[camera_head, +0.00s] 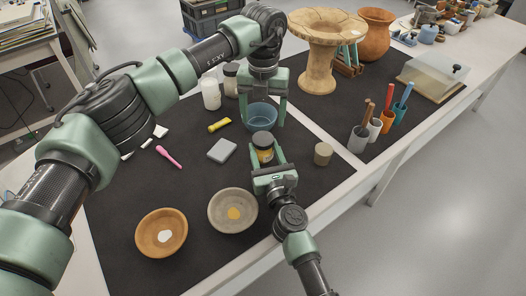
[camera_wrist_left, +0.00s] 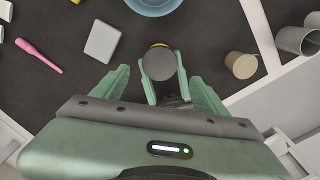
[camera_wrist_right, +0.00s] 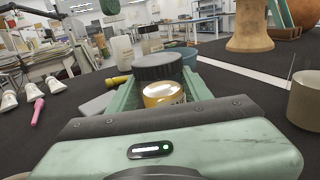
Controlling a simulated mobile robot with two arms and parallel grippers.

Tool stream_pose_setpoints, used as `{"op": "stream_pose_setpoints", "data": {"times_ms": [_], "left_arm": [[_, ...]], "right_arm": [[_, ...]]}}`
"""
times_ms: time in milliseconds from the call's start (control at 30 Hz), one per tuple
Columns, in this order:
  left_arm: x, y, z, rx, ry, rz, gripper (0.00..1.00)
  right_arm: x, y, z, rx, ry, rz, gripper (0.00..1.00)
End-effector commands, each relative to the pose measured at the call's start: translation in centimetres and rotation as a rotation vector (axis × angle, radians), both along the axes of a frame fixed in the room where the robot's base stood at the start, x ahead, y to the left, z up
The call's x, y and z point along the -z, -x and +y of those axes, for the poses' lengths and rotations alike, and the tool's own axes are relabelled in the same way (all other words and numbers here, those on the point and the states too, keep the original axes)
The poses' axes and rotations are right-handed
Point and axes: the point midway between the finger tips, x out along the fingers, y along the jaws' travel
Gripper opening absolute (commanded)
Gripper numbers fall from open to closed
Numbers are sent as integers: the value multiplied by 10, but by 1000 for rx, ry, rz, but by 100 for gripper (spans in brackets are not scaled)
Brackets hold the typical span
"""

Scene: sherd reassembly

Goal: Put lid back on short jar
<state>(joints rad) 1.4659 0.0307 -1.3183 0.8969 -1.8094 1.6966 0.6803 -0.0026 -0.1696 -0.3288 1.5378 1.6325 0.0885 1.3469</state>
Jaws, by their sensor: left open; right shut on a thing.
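The short jar (camera_head: 264,154) has a yellow label and stands between the fingers of my right gripper (camera_head: 268,165), which is shut on it. The dark round lid (camera_head: 262,139) sits over the jar's mouth. In the right wrist view the lid (camera_wrist_right: 158,67) is directly above the golden jar (camera_wrist_right: 163,94); whether it is fully seated I cannot tell. My left gripper (camera_head: 266,121) is open and empty, above and just behind the lid, pointing down. In the left wrist view the lid (camera_wrist_left: 159,63) lies ahead between its spread fingers, not gripped.
A blue bowl (camera_head: 262,115) stands close behind the jar. A tan cylinder (camera_head: 323,153) is to its right, a grey block (camera_head: 222,150) to its left. An orange bowl (camera_head: 146,240) and a grey bowl (camera_head: 216,216) are at the front. Cups with tools (camera_head: 358,139) stand on the right.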

Motion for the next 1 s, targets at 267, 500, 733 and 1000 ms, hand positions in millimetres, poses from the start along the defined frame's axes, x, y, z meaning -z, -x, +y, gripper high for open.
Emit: {"op": "stream_pose_setpoints", "data": {"times_ms": [267,500,733,1000], "left_arm": [[45,1,1,-1,-1,3,74],[67,0,0,0,-1,-1,74],[70,0,0,0,-1,-1,74],[69,0,1,-1,-1,-1,29]], "right_arm": [[0,0,0,0,0,0,0],[0,0,0,0,0,0,0],[0,0,0,0,0,0,0],[0,0,0,0,0,0,0]]}}
